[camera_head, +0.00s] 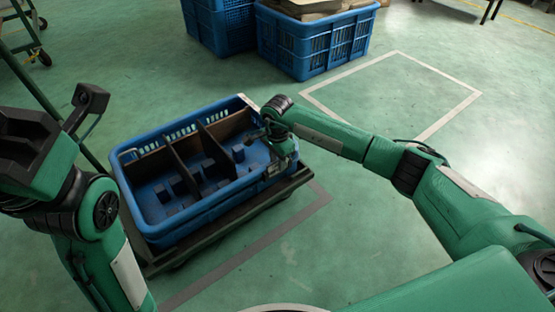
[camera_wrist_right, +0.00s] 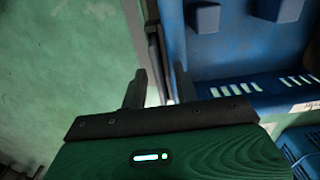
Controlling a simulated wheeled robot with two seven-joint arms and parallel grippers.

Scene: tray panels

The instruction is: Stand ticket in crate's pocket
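The blue crate (camera_head: 160,232) stands on the floor on a dark low base, with dark dividers inside. My right gripper (camera_head: 270,140) is at the crate's right end wall. In the right wrist view its two fingers (camera_wrist_right: 158,92) are spread apart, beside the blue crate (camera_wrist_right: 240,60). A small bright patch shows between them; I cannot tell whether it is the ticket. A pale piece (camera_head: 279,166) is on the crate's right end, just below the gripper; I cannot tell whether it is the ticket or the pocket.
Several small dark blue blocks (camera_head: 176,184) stand inside the crate. More blue crates (camera_head: 312,48) are at the back, one holding pale goods. A green trolley frame is at the upper left.

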